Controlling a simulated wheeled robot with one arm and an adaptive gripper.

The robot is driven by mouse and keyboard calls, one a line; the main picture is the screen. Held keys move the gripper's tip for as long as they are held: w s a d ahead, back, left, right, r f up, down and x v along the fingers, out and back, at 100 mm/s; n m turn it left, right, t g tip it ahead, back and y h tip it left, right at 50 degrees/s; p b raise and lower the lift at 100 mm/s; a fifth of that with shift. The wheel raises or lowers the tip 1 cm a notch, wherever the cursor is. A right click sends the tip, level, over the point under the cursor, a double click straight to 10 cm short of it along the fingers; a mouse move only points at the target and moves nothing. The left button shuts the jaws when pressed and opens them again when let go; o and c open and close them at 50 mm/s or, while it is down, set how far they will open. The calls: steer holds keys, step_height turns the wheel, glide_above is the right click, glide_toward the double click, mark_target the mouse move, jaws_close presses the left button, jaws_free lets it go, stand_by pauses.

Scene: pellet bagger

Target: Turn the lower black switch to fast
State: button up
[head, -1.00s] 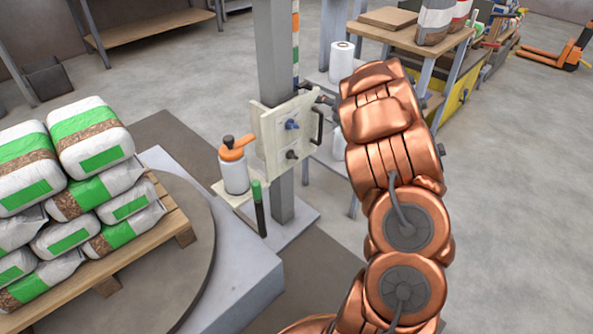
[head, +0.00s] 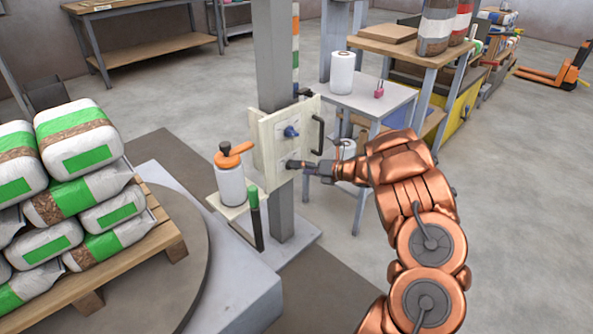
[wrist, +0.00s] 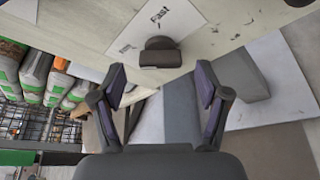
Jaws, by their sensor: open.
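The lower black switch (wrist: 160,54) shows in the wrist view on a pale panel, beside a white label reading "Fast" on one side. In the head view the same lower switch (head: 293,164) sits low on the cream control panel (head: 264,150), below a blue knob (head: 290,131). My gripper (wrist: 160,82) is open and empty in the wrist view, its two fingers spread with the switch ahead between them. In the head view my gripper (head: 312,167) is close to the switch, coming from the right. Whether a finger touches the switch cannot be told.
A black handle (head: 317,135) stands out at the panel's right edge. A white bottle with an orange top (head: 230,175) stands on a small shelf to the left. A pallet of bags (head: 100,275) is at the far left. A small table (head: 385,97) stands behind.

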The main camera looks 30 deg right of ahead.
steer(key=shift+x, duration=1.2)
steer(key=shift+c, duration=0.3)
steer(key=c, duration=1.1)
steer(key=shift+f+m+t+y+p, duration=0.1)
steer(key=shift+m+t+y+p, duration=0.65)
steer(key=shift+m, duration=2.1)
steer(key=shift+f+m+t+y+p, duration=0.15)
steer(key=shift+m+t+p, duration=0.25)
steer(key=shift+m+t, duration=1.6)
steer(key=shift+m+t+y+p, duration=0.15)
steer(key=shift+m+y+p, duration=0.4)
steer(key=shift+m, duration=3.1)
